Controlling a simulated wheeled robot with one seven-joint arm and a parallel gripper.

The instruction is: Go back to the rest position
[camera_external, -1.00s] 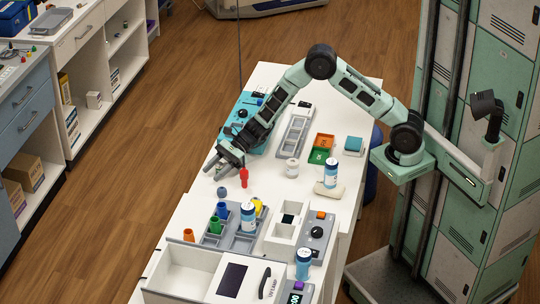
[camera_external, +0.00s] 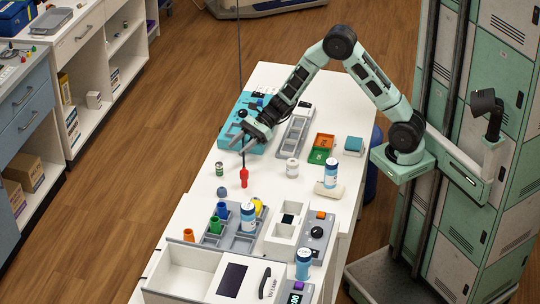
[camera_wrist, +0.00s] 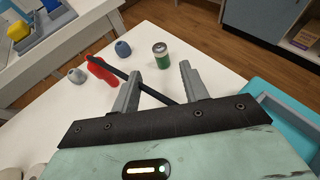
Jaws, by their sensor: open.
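My gripper (camera_external: 238,145) is open and raised over the far left part of the white table (camera_external: 330,90), beside the teal tray (camera_external: 227,132). In the wrist view its two fingers (camera_wrist: 160,75) stand apart. I cannot tell whether the shaft touches a finger. A small green can (camera_external: 219,169) stands on the table nearby, beyond the fingertips in the wrist view (camera_wrist: 161,54).
A grey divided tray (camera_external: 294,136), an orange and green tray (camera_external: 321,149), a white jar (camera_external: 292,168) and a blue-and-white bottle (camera_external: 331,174) are on the table. A grey rack (camera_external: 236,241) with colored cups is nearer.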

